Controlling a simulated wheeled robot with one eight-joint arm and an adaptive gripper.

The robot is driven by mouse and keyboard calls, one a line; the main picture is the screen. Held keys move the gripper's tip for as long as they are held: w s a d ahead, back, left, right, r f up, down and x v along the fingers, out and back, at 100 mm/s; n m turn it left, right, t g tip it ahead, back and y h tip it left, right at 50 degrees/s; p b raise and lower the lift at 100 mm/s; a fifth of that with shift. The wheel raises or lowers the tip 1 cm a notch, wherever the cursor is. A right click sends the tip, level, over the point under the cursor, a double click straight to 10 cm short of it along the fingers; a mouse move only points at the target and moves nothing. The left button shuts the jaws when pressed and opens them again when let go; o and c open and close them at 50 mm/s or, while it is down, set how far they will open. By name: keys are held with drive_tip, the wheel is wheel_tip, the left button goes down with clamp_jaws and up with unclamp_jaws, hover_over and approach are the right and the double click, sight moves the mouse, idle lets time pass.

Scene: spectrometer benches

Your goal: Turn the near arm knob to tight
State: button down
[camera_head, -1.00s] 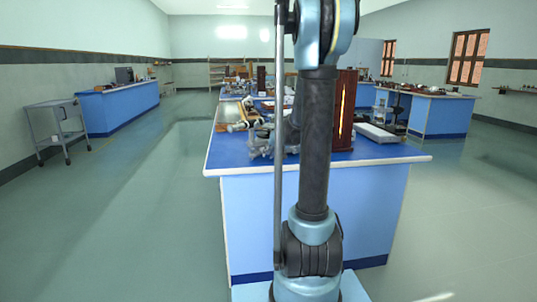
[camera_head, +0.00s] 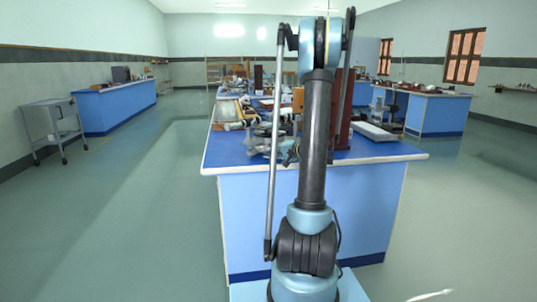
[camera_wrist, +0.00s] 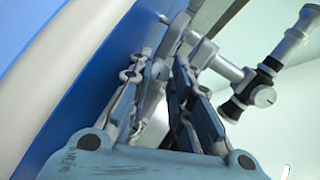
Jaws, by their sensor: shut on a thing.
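My gripper (camera_wrist: 166,72) fills the middle of the wrist view, its two linked fingers reaching up toward a grey metal spectrometer. The fingers are closed on a small part of it, which I take to be the near arm knob; the fingers mostly hide it, so its setting cannot be read. The spectrometer's grey arm (camera_wrist: 228,70) with black-ringed tube pieces extends to the right of the fingers. In the head view the spectrometer (camera_head: 258,146) sits on the near blue bench, partly behind my arm.
The blue bench top (camera_head: 222,158) has a pale edge. A dark reddish upright case (camera_head: 345,110) and a pale flat tray (camera_head: 374,132) stand right of my arm. More apparatus lies farther back. A grey trolley (camera_head: 50,125) stands at left; the floor around is open.

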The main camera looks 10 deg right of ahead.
drive_tip(key=shift+d+f+m+y, duration=0.1)
drive_tip(key=shift+f+m+y, duration=0.1)
drive_tip(key=shift+m+y, duration=0.2)
idle(0.3)
drive_tip(key=c, duration=1.5)
unclamp_jaws()
drive_tip(key=shift+o, duration=0.2)
drive_tip(key=shift+v, duration=3.95)
drive_tip(key=shift+f, duration=0.1)
